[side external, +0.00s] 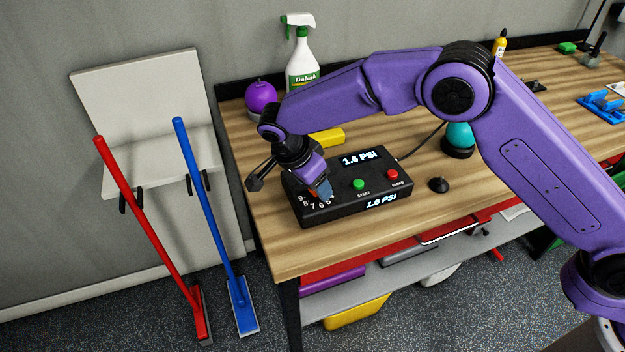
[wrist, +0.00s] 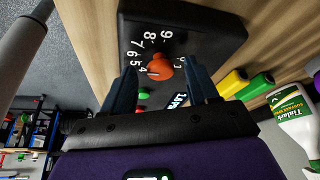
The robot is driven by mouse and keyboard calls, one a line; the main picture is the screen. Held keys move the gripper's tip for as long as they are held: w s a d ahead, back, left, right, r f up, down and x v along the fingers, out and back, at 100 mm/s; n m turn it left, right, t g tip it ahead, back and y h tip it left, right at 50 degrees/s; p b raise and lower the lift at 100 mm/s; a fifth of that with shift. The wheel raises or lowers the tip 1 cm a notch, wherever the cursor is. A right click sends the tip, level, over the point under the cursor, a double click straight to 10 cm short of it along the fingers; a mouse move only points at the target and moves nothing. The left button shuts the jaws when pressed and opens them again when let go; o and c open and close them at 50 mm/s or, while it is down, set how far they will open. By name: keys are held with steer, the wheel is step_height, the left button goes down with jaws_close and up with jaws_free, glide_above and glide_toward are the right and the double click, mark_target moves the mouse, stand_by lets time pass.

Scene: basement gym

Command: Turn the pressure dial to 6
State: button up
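The pressure box (side external: 372,207) is a black unit on the wooden bench, with a lit PSI readout (side external: 361,159), a green START button (side external: 358,184) and a red BLEED button (side external: 392,174). Its orange dial (wrist: 160,70) shows in the wrist view, ringed by white numbers. A white mark on the dial points left, near the 4. My gripper (wrist: 160,66) is open, with one blue finger on each side of the dial and visible gaps between. In the side view my gripper (side external: 322,190) is low over the box's left end and hides the dial.
A yellow block (side external: 326,138), a spray bottle (side external: 302,62) and a purple round object (side external: 261,96) stand behind the box. A teal-topped object (side external: 459,139) and a small black knob (side external: 438,185) are to its right. The bench's front left is clear.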

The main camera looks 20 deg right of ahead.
steer(key=v, duration=1.7)
steer(key=shift+a, duration=0.15)
steer(key=shift+s+r, duration=0.1)
steer(key=shift+r, duration=0.1)
